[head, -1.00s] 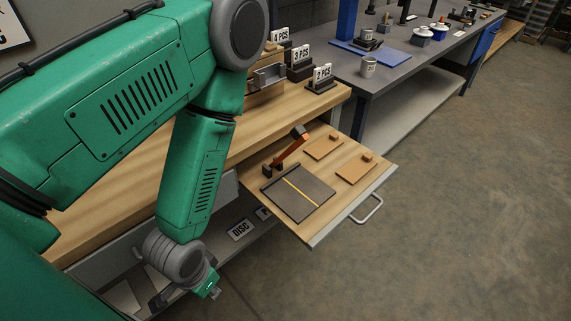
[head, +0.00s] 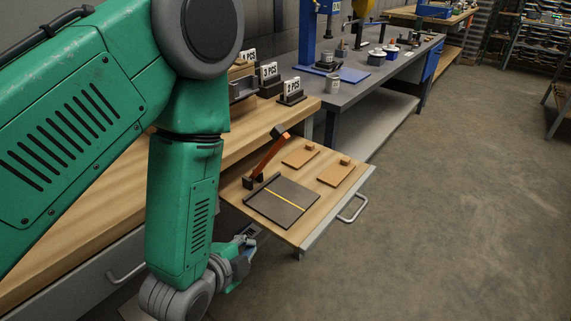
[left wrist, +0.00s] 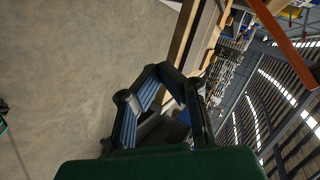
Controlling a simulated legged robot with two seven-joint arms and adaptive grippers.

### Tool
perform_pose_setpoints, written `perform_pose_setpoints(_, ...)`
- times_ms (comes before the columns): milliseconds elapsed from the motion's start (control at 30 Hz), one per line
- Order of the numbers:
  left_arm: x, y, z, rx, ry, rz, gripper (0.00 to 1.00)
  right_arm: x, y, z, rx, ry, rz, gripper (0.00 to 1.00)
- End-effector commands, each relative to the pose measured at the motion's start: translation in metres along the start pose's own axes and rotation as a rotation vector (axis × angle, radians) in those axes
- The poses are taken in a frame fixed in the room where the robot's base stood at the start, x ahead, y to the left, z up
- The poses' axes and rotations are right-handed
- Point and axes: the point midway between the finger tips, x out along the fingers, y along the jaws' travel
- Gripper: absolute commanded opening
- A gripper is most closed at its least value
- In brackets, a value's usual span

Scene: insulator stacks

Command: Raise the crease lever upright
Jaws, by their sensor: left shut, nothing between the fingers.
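The crease lever (head: 267,155) is an orange bar with a dark block at its free end. It slants up and away from a dark hinge block at the back left corner of the dark crease plate (head: 283,202), which has a yellow line. In the left wrist view, an orange bar (left wrist: 283,42), seemingly the lever, crosses the top right corner. My left gripper (head: 246,240) is shut and empty, beside and below the left front edge of the pulled-out drawer board, apart from the lever. It also shows in the left wrist view (left wrist: 172,75). My right gripper is not seen.
The wooden drawer board (head: 320,215) has a metal handle (head: 353,208) and carries two small tan boards (head: 336,173) with blocks. The wooden bench (head: 100,222) lies behind it, with number signs (head: 290,87). Open floor lies to the right.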

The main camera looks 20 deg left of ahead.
Motion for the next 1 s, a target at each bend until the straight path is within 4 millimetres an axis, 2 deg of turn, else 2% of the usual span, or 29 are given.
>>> perform_pose_setpoints(33, 0.009, -0.01, -0.013, 0.134, 0.039, -0.101, 0.0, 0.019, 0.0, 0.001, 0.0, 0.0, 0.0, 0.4)
perform_pose_setpoints(200, 0.002, -0.061, -0.054, 0.566, 0.056, -0.443, 0.0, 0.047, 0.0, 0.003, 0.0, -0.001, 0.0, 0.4)
perform_pose_setpoints(300, -0.008, -0.08, -0.07, 0.737, 0.021, -0.587, 0.0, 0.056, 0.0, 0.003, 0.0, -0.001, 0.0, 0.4)
perform_pose_setpoints(433, -0.018, -0.093, -0.081, 0.857, -0.021, -0.692, 0.0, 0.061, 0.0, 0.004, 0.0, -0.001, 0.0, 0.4)
perform_pose_setpoints(667, -0.019, -0.104, -0.086, 0.886, -0.036, -0.717, 0.0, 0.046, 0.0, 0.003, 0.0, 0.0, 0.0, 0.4)
perform_pose_setpoints(1000, -0.006, -0.116, -0.092, 0.886, -0.036, -0.715, 0.0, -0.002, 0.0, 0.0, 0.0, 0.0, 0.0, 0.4)
